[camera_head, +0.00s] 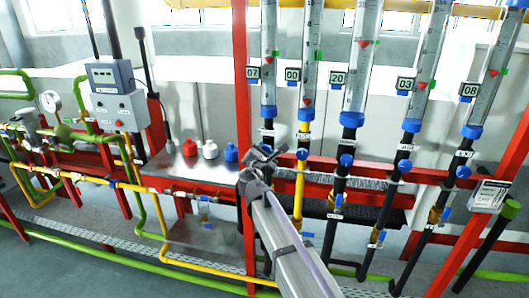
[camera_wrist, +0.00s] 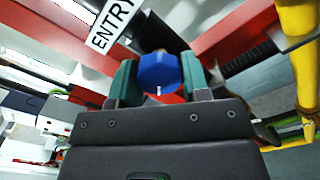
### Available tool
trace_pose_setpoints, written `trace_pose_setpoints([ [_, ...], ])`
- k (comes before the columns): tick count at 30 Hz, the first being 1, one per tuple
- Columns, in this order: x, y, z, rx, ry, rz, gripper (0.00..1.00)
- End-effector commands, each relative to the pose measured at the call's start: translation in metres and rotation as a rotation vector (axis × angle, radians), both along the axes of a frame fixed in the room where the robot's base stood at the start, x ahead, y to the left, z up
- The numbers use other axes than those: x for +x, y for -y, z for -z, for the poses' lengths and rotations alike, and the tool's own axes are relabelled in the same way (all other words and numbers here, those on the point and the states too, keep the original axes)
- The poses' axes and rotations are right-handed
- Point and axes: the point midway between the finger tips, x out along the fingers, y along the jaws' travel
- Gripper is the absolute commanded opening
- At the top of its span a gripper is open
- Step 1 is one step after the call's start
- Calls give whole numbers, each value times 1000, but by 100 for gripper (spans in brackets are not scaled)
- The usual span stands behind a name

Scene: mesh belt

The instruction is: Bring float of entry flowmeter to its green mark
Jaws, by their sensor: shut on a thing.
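The entry flowmeter (camera_head: 268,88) is the leftmost of the clear tubes in the head view, with a blue base collar and a display that reads 07. A small green mark shows on its right side at mid-height. In the wrist view, the green fingers are shut on the blue valve knob (camera_wrist: 158,74), one on each side. The white ENTRY label (camera_wrist: 112,24) shows just beyond the knob.
More flowmeters stand to the right, with blue knobs below, the nearest being the second tube's knob (camera_head: 302,153). A red post (camera_head: 240,60) rises close to the left of my gripper. Red, white and blue bottles (camera_head: 210,149) stand on a shelf farther left.

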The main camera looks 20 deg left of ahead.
Motion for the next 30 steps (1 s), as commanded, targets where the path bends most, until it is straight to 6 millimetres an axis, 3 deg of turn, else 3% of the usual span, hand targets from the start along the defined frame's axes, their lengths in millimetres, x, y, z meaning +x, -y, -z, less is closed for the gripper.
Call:
trace_pose_setpoints([
  [16, 0, 0, 0, -29, 4, 0, 19],
  [17, 0, 0, 0, -29, 4, 0, 44],
  [18, 0, 0, 0, -29, 4, 0, 48],
  [24, 0, 0, 0, -29, 4, 0, 67],
  [30, 0, 0, 0, -29, 4, 0, 68],
])
